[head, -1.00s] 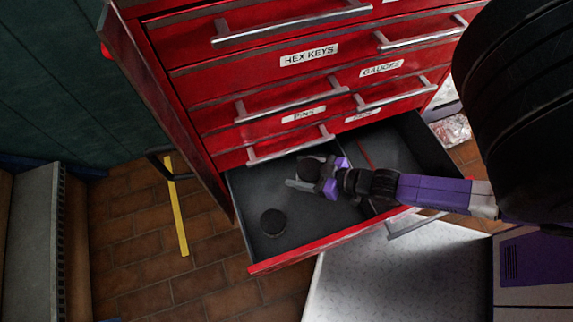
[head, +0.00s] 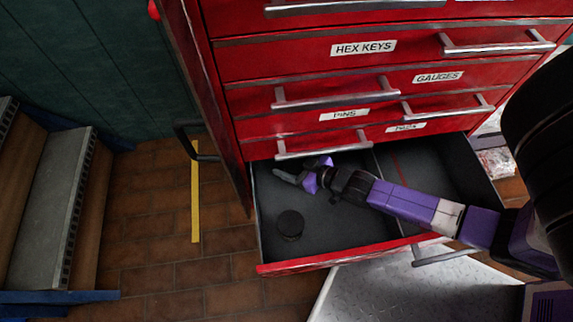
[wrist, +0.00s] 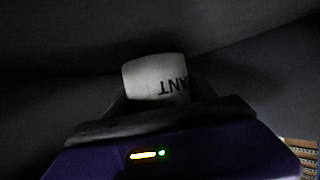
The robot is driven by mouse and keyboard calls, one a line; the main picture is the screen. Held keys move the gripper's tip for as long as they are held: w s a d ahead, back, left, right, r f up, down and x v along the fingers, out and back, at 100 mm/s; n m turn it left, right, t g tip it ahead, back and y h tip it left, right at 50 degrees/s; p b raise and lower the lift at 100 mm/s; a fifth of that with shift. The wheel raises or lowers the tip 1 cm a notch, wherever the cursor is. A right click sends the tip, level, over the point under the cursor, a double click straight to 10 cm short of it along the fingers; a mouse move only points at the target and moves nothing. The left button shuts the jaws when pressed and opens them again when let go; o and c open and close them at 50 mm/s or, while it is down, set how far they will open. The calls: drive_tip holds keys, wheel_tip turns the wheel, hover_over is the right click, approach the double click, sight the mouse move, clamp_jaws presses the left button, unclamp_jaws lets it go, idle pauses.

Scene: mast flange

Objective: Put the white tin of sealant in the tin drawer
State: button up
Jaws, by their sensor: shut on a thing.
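The white tin of sealant (wrist: 155,78) shows in the wrist view with the dark letters "ANT" upside down on its side. My gripper (wrist: 165,108) is shut on it, and its dark fingers cover the tin's lower part. In the head view my gripper (head: 303,177) is inside the left compartment of an open drawer (head: 350,254), near its back left. I cannot make out the tin there. Whether the tin touches the drawer floor is unclear. No label shows on the open drawer's front.
A dark round thing (head: 290,225) stands in the left compartment, nearer the front. A divider separates the right compartment (head: 432,165), which has a red strip. The red cabinet's closed drawers with metal handles (head: 338,94) rise behind. A yellow strip (head: 195,195) lies on the brick floor.

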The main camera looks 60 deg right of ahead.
drive_tip(key=shift+w+d+f, duration=0.1)
drive_tip(key=shift+w+f, duration=0.4)
drive_tip(key=shift+f, duration=0.05)
drive_tip(key=o, duration=1.7)
drive_tip(key=shift+f, duration=0.1)
drive_tip(key=shift+s+r, duration=0.3)
drive_tip(key=p+v, duration=0.3)
drive_tip(key=v, duration=0.8)
drive_tip(key=shift+s+r+p, duration=0.1)
drive_tip(key=shift+s+p, duration=0.1)
drive_tip(key=shift+p, duration=0.15)
